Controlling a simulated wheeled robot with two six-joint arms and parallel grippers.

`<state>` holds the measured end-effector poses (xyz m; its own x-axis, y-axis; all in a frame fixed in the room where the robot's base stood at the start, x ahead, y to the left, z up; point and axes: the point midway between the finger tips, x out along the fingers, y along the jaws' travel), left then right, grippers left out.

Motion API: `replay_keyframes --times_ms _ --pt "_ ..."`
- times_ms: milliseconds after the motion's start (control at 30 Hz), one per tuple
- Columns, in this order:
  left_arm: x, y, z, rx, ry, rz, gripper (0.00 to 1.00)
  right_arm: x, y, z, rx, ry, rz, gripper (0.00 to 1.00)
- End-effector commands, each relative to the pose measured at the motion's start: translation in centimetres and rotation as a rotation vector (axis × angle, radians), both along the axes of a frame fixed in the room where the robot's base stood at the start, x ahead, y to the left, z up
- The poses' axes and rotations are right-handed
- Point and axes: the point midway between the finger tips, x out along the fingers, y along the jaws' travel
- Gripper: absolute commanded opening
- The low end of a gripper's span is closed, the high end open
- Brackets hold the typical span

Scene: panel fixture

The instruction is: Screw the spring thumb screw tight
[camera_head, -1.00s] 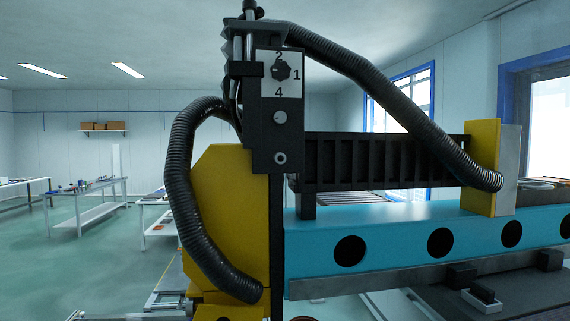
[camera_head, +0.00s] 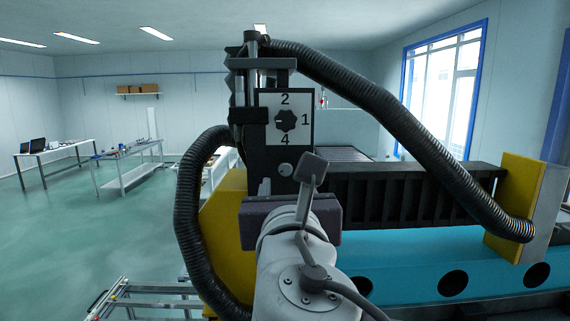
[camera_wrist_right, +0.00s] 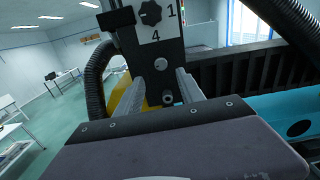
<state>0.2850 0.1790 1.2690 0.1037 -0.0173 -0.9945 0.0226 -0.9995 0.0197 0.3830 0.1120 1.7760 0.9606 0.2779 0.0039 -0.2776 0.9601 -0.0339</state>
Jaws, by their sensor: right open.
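A black upright panel carries a white dial plate with a dark knob (camera_head: 286,120) marked 1, 2 and 4. Below it are two small round fittings: an upper grey one (camera_wrist_right: 160,64) and a lower protruding one (camera_wrist_right: 167,98). I cannot tell for sure which is the spring thumb screw. In the head view the upper fitting (camera_head: 285,169) shows, but my right arm hides the lower one. My right gripper (camera_wrist_right: 160,76) is open, facing the panel, with the lower fitting between its fingers in the wrist view; contact is not visible. My left gripper is not in view.
A black ribbed hose (camera_head: 400,125) arcs over the panel to a yellow block (camera_head: 515,205) on the right. Another hose (camera_head: 188,215) loops down on the left. A turquoise beam (camera_head: 410,265) runs right. White tables (camera_head: 130,170) stand far left beyond open floor.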

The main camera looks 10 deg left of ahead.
Motion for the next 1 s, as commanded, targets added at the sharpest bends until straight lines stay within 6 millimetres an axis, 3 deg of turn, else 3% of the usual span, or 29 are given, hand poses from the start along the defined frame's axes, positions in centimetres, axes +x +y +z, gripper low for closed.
replay_keyframes --times_ms 100,300,467,700,867,1000 --pt "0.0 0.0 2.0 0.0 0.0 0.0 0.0 2.6 0.5 0.6 -0.005 0.003 -0.007 0.45" --pt "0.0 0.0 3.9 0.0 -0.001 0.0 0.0 6.2 1.6 0.4 -0.003 0.004 -0.004 0.45" --pt "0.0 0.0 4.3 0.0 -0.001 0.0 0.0 7.5 2.1 0.1 -0.002 0.003 -0.002 0.45" --pt "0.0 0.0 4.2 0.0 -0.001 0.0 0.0 7.6 2.1 -0.1 -0.002 0.003 -0.002 0.45" --pt "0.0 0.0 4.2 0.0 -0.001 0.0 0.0 7.6 2.1 -0.1 -0.002 0.003 -0.002 0.04" --pt "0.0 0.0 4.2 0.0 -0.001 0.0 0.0 7.6 2.1 -0.1 -0.001 0.003 -0.002 0.0"
